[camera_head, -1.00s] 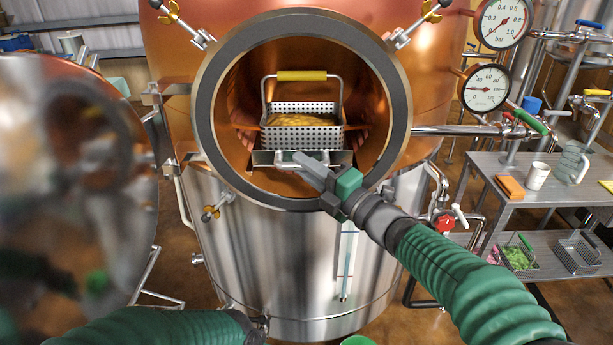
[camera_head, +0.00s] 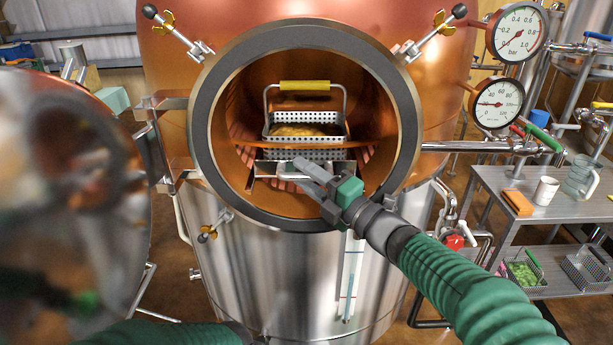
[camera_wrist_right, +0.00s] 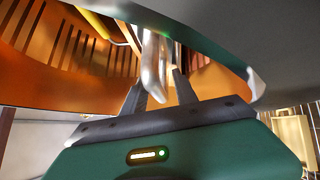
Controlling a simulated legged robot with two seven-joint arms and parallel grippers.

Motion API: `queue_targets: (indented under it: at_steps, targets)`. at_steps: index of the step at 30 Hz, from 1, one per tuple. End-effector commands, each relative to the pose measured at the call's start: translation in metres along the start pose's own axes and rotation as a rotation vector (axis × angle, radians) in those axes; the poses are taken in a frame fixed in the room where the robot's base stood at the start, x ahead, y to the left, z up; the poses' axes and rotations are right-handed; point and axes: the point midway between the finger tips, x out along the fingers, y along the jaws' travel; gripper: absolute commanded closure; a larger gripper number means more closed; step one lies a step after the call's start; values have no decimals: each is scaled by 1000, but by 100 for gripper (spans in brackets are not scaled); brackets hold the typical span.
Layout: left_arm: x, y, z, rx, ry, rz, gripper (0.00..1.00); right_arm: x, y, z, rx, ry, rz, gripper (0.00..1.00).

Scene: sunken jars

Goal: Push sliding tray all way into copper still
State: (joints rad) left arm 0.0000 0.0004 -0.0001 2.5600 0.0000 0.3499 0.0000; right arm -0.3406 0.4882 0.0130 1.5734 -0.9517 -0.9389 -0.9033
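The copper still (camera_head: 400,40) fills the middle of the head view, its round port ring (camera_head: 205,130) open. Inside the port is the sliding tray (camera_head: 265,168), with a perforated basket (camera_head: 335,132) on it. The basket has a yellow handle grip (camera_head: 304,86) and yellowish contents. My right gripper (camera_head: 298,168) reaches into the port at the tray's front. In the wrist view its two dark fingers (camera_wrist_right: 158,90) are apart, with a shiny metal bar (camera_wrist_right: 152,60) between or just beyond them; whether they clamp it is unclear. My left arm shows at bottom left; its gripper is out of view.
The port's shiny round door (camera_head: 60,190) stands swung open at the left. Two gauges (camera_head: 517,32) and pipes are at the right. A side table (camera_head: 490,180) holds an orange block (camera_head: 517,202), a mug (camera_head: 544,190) and a glass jug (camera_head: 581,177). Baskets sit on its lower shelf.

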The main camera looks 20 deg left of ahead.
Motion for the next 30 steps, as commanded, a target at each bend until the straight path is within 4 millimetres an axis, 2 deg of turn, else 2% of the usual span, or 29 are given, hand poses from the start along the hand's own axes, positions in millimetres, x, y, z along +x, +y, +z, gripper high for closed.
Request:
queue_targets:
  at_steps: [8,12,17,24,27,30]
  targets:
    - [0,0,0,0,0,0,64,-1,0,0,-1,-1,-1,62]
    - [0,0,0,0,0,0,64,-12,0,1,-2,-3,-2,62]
    - [0,0,0,0,0,0,64,-50,0,1,-2,-5,-3,62]
    - [-1,0,0,0,0,0,64,-121,0,1,-1,-6,-3,62]
    - [-2,0,0,0,0,0,64,-144,0,1,0,-5,-2,62]
    - [-2,0,-1,0,0,0,64,-159,-1,0,-1,-2,-2,62]
